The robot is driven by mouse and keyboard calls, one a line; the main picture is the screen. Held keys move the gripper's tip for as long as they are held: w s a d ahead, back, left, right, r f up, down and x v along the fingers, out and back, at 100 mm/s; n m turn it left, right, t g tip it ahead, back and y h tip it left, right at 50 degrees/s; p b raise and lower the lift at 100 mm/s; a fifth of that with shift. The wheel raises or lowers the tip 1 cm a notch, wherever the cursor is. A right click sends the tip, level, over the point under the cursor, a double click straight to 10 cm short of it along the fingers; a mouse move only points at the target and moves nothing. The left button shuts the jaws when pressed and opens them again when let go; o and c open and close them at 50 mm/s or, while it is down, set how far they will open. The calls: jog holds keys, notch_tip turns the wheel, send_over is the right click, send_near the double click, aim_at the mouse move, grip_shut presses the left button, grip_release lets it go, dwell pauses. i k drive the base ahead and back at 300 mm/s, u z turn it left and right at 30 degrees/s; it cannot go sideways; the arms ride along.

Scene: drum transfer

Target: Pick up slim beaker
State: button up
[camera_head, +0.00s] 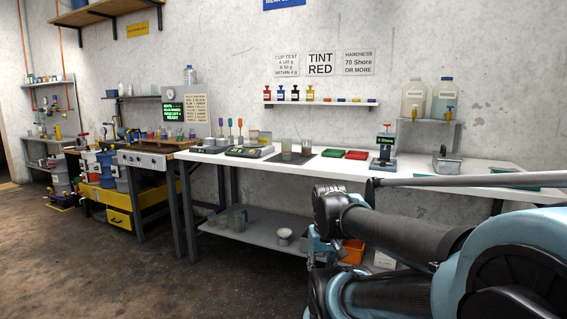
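Two clear beakers stand upright on a dark mat (291,158) on the white bench, a left one (287,146) and a right one (306,147). More clear vessels (238,219) stand on the grey shelf under the bench. They are too small for me to tell which one is the slim beaker. My arm fills the lower right of the view and covers part of the bench front. I cannot make out my gripper in this view.
The white bench (415,170) holds a scale (249,151), a green tray (333,153), a red tray (357,155) and a hardness tester (385,147). A wall shelf (320,103) holds small bottles. A workbench (145,159) stands left. The floor (130,265) in front is clear.

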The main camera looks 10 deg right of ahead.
aim_at(286, 143)
jog(key=z, duration=0.4)
jog(key=i, duration=1.5)
jog(key=u, duration=0.6)
